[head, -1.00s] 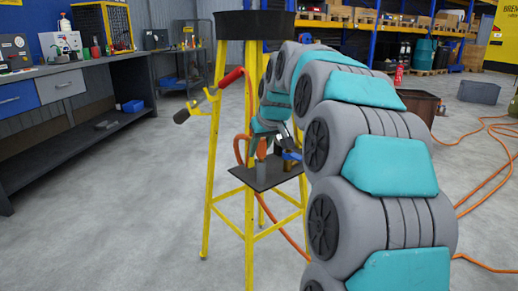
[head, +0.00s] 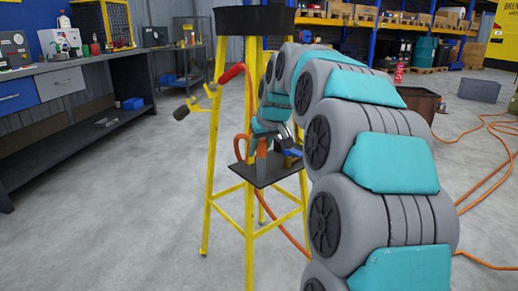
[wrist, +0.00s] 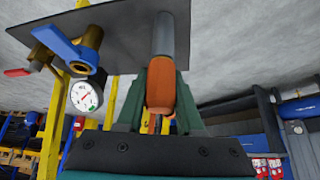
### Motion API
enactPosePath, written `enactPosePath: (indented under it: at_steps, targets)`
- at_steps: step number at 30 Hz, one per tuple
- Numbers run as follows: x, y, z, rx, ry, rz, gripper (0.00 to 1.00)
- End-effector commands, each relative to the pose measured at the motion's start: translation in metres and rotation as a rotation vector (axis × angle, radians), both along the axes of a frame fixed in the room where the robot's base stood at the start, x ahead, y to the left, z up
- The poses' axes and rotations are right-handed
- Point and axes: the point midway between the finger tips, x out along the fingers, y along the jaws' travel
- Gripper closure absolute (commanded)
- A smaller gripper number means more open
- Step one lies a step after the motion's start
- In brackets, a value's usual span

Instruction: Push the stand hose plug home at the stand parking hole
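The stand hose plug shows an orange body (wrist: 162,88) and a grey barrel (wrist: 163,38) in the wrist view. Its barrel reaches the dark stand plate (wrist: 205,22); how deep it sits in the parking hole is hidden. In the head view the plug (head: 262,148) stands nearly upright over the plate (head: 250,177) of the yellow stand. My gripper (wrist: 160,82) has its green fingers on both sides of the orange body and appears shut on it. In the head view my gripper (head: 262,142) is small and partly hidden by my arm.
A blue-handled valve (wrist: 62,42) and a pressure gauge (wrist: 85,96) sit beside the plug. An orange hose (head: 237,147) loops beside the stand. A workbench (head: 80,75) stands left, with clear floor between.

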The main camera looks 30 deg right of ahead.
Motion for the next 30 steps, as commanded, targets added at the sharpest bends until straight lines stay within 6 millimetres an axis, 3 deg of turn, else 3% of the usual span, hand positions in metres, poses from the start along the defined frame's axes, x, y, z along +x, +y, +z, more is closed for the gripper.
enactPosePath:
  at_steps: [1, 8, 20, 30]
  targets:
    - [0.0, 0.0, 0.0, 0.0, 0.0, 0.0, 0.58]
    - [0.0, 0.0, 0.0, 0.0, 0.0, 0.0, 0.32]
    - [-0.003, 0.0, 0.005, 0.0, 0.001, 0.0, 0.32]
    - [-0.029, 0.001, 0.048, 0.0, -0.004, 0.0, 0.32]
